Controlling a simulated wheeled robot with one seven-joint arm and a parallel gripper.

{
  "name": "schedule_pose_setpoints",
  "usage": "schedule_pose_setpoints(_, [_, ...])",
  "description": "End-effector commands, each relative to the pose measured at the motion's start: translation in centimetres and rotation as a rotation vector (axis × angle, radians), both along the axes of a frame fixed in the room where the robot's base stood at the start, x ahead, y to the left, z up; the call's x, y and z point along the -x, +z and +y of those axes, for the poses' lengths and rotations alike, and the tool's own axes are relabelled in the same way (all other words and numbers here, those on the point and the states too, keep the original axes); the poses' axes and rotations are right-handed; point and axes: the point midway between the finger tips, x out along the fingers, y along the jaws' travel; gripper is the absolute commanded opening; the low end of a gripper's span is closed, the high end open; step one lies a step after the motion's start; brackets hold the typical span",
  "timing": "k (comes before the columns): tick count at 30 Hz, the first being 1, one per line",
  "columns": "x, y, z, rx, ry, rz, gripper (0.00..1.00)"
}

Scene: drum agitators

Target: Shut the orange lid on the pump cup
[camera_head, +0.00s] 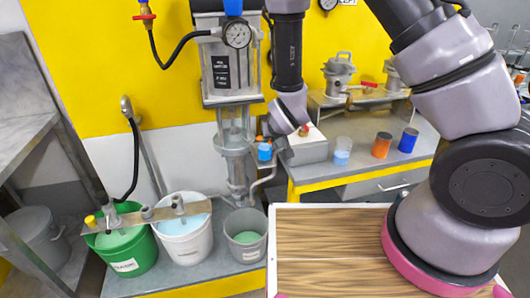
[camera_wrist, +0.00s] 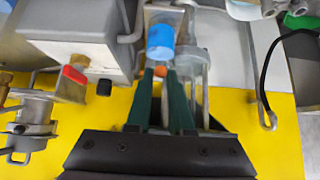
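A small orange piece, which looks like the lid (camera_wrist: 160,72), shows between my two dark green fingertips in the wrist view. Just beyond it is a blue cup-like piece (camera_wrist: 160,42), which looks like the pump cup. In the head view, the blue piece (camera_head: 264,152) sits at the right side of the pump's lower body, with a bit of orange just above it. My gripper (camera_wrist: 160,73) is right at the orange piece, its fingers a small gap apart. I cannot tell whether they touch it. In the head view the arm partly hides this spot.
The pump (camera_head: 231,150) stands against the yellow wall. Below are a green bucket (camera_head: 130,252), a white bucket (camera_head: 184,240) and a grey bucket (camera_head: 246,237). A grey box (camera_head: 306,147), an orange cup (camera_head: 381,145) and a blue cup (camera_head: 408,140) stand on the bench to the right.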

Motion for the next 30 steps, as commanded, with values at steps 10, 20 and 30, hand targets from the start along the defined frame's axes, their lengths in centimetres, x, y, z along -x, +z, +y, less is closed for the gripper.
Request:
schedule_pose_setpoints(10, [0.2,-1.0,-0.1,0.002,0.0,0.002,0.15])
schedule_pose_setpoints(20, [0.5,-2.6,-0.1,-0.001,0.0,0.0,0.15])
schedule_pose_setpoints(30, [0.5,-2.6,-0.1,0.0,0.0,0.0,1.0])
